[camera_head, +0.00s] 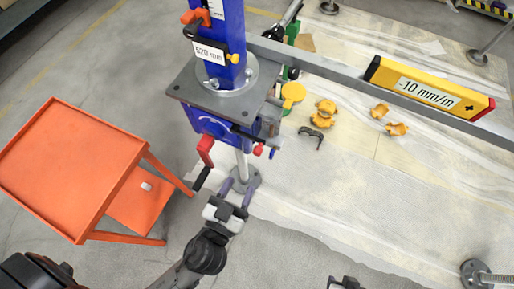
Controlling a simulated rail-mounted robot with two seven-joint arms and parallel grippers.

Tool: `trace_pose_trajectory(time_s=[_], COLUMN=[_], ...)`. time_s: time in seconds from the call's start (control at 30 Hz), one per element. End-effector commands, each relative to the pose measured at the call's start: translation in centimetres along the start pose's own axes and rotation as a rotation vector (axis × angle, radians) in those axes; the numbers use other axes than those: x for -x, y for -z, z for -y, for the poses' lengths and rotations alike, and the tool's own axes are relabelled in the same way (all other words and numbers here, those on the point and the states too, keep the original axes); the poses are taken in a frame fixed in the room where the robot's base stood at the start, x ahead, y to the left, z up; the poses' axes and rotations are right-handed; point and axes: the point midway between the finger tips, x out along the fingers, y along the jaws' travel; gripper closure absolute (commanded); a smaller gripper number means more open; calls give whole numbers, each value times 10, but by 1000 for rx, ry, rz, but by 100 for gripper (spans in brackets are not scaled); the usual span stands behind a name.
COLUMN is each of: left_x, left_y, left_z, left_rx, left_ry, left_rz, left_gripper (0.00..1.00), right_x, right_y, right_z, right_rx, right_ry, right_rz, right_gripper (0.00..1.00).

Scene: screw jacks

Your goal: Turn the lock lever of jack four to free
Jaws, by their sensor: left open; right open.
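A jack with a blue upright (230,25) labelled "520 mm" stands on a grey plate. Its lower blue body carries a red crank (205,147) with a black grip, and a small red-tipped lever (258,149) beside a blue-tipped one (272,153). No jack number is readable, and I cannot tell which part is the lock lever. My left gripper (233,187) is open and empty, just below the jack body near its threaded foot, seemingly touching no lever. My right gripper (343,281) shows only partly at the bottom edge; it is open, far from the jack.
A grey beam (330,68) runs right from the jack, bearing a yellow level (425,88) reading "-10 mm/m". An orange cart (70,165) stands left. Yellow clamps (325,112) and a dark clip (311,136) lie on the sheeted floor. Another jack foot (475,272) is lower right.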

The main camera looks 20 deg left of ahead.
Motion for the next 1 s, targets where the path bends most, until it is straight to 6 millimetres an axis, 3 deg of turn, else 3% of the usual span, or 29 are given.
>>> trace_pose_trajectory(time_s=[0.5, 0.7, 1.0], left_x=[-86, -105, -113], left_y=[2, 0, 0], left_z=[0, 0, 0], left_rx=[-4, -3, -2], left_ry=[0, 0, 0], left_rz=[-3, 0, 1], left_gripper=[52, 52, 52], right_x=[16, 17, 18], right_y=[6, 7, 7], right_z=[-4, -4, -2], right_rx=[11, 9, 3], right_ry=[-10, -9, -4], right_rz=[-2, -3, -4], right_gripper=[57, 57, 57])
